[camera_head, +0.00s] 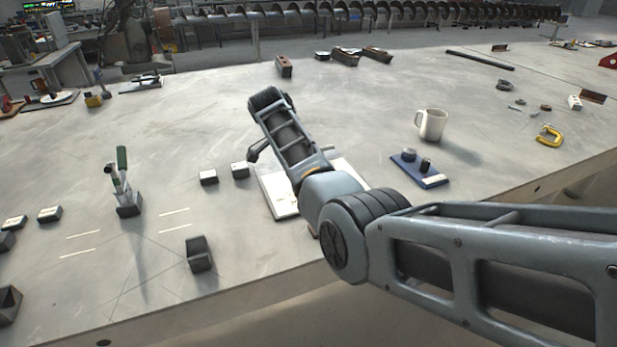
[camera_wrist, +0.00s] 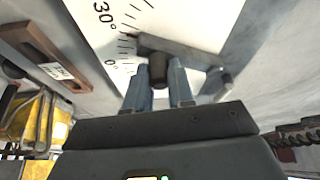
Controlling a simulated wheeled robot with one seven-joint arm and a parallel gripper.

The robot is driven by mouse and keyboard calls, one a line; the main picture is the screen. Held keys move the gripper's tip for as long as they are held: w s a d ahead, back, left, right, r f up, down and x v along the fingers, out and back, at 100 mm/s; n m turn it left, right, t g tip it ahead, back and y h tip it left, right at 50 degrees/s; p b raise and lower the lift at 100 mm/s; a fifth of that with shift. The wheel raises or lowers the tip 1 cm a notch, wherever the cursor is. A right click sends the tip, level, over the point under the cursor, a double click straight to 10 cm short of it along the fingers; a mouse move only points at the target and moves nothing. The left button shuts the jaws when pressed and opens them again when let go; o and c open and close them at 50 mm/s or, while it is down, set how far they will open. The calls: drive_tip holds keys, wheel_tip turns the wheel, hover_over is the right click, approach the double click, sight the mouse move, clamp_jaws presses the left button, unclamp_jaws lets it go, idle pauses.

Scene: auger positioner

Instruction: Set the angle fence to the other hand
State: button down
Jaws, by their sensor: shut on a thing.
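In the wrist view my gripper (camera_wrist: 160,76) is shut on a short dark knob (camera_wrist: 158,66). The knob stands at the angle fence (camera_wrist: 185,50), a grey bar lying across a white scale plate (camera_wrist: 85,12). The fence's left end lies beside the tick marks, between the printed 0° and 30°. A small upright post (camera_wrist: 217,84) stands near its right end. In the head view the scale plate (camera_head: 278,197) lies on the table, partly covered by my arm. My arm hides the fence and knob there, and the fingertips do not show clearly.
A green-handled clamp (camera_head: 122,180) and an open dark block (camera_head: 199,254) are at the left. The middle-left tabletop is mostly clear.

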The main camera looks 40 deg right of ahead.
drive_tip(key=shift+w+a+m+b, duration=0.25)
drive_tip(key=shift+m+b, duration=0.15)
drive_tip(key=c, duration=1)
unclamp_jaws()
drive_tip(key=shift+o, duration=0.2)
drive_tip(key=v, duration=0.7)
drive_tip(key=shift+r, duration=0.35)
drive_tip(key=shift+w+a, duration=0.1)
drive_tip(key=shift+a, duration=0.05)
